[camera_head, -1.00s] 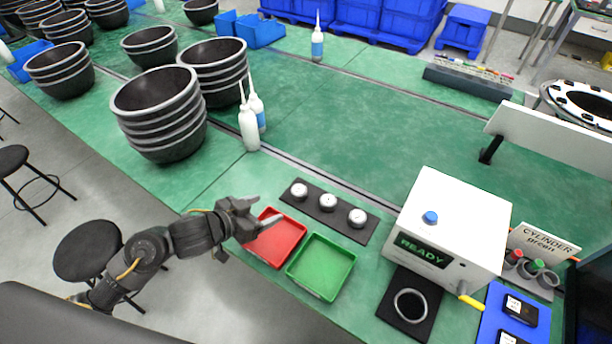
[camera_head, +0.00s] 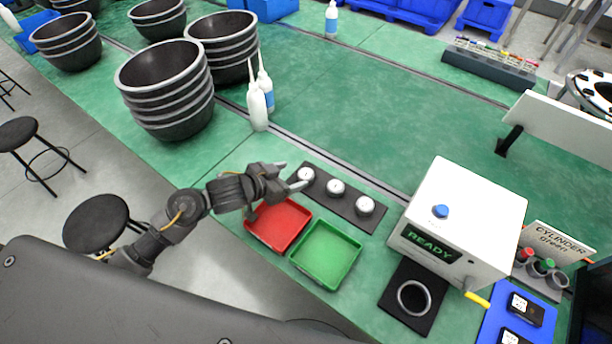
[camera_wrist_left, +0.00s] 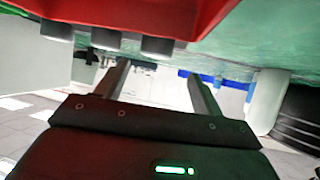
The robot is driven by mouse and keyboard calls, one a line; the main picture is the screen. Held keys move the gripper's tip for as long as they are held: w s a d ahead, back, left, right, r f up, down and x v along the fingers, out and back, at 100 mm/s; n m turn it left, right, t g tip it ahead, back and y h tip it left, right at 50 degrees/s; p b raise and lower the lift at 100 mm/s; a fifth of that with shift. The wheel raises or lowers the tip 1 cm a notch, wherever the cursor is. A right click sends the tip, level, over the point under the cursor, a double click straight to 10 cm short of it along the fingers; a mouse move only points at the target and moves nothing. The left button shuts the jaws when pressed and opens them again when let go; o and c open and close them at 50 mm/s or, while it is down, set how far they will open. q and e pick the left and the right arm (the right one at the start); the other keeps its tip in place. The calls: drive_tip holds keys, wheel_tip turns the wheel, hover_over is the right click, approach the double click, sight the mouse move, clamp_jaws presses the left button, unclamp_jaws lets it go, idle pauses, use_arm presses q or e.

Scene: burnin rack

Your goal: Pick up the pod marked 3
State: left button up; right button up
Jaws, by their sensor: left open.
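Three pods, short grey cylinders with white tops, stand in a row on a dark strip (camera_head: 321,190): the left pod (camera_head: 306,174), the middle pod (camera_head: 335,187) and the right pod (camera_head: 365,205). Their marks are too small to read, so I cannot tell which is 3. My left gripper (camera_head: 291,175) is open and empty, its fingertips just left of the left pod. In the left wrist view its two fingers (camera_wrist_left: 160,84) are apart, with the pods' grey sides (camera_wrist_left: 105,39) above them in the picture. My right gripper is not in view.
A red tray (camera_head: 250,232) and a green tray (camera_head: 322,283) lie in front of the strip. A white box reading READY (camera_head: 465,215) stands to the right, with a black pad and ring (camera_head: 398,318) before it. Bottles (camera_head: 258,110) and stacked bowls (camera_head: 168,120) stand behind left.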

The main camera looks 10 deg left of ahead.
sight(304, 175)
use_arm(q)
drive_tip(key=x, duration=0.5)
drive_tip(key=shift+s+d+f, duration=0.25)
drive_tip(key=shift+f, duration=0.05)
drive_tip(key=c, duration=1.1)
drive_tip(key=shift+o, duration=0.2)
drive_tip(key=shift+r, duration=0.15)
